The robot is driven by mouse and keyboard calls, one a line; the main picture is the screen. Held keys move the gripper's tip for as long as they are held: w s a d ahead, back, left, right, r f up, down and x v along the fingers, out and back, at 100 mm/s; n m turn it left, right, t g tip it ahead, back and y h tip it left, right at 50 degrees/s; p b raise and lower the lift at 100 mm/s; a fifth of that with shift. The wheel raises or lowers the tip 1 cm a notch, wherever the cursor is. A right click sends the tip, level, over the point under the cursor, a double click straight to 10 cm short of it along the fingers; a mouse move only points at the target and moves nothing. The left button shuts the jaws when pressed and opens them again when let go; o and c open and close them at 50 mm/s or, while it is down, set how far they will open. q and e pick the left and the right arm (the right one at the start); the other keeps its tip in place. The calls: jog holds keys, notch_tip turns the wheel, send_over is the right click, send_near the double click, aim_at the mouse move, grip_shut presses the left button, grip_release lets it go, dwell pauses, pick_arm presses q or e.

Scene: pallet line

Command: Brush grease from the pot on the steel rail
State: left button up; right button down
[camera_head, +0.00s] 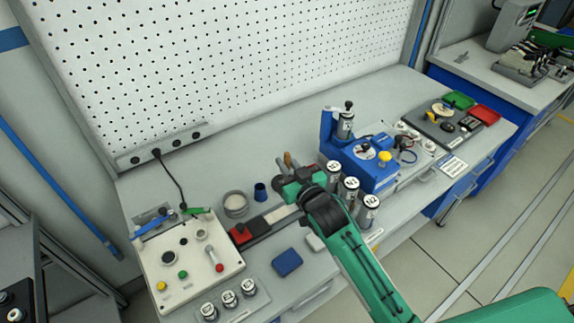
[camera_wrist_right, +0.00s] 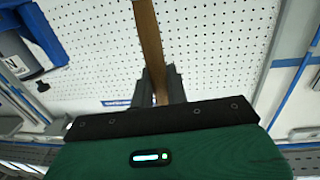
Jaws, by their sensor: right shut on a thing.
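My right gripper (camera_head: 290,180) is above the bench, near the far end of the steel rail (camera_head: 276,216). It is shut on the brown wooden handle of a brush (camera_head: 288,159); in the right wrist view the handle (camera_wrist_right: 149,42) stands between the two dark fingers (camera_wrist_right: 159,86). The brush's bristles are hidden, so I cannot tell whether they touch anything. A round metal pot (camera_head: 235,205), open at the top with pale contents, stands left of the gripper. My left gripper is not in view.
A small blue cup (camera_head: 260,192) stands between pot and gripper. A red block (camera_head: 240,233) sits at the rail's left end. Several labelled cylinders (camera_head: 350,189) and a blue machine (camera_head: 366,174) stand close on the right. A control box (camera_head: 190,255) is at left.

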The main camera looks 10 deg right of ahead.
dwell(0.3)
jog(key=shift+f, duration=0.1)
jog(key=shift+f+b, duration=1.8)
jog(key=shift+f, duration=1.1)
jog(key=shift+f+b, duration=0.55)
jog(key=shift+f, duration=0.4)
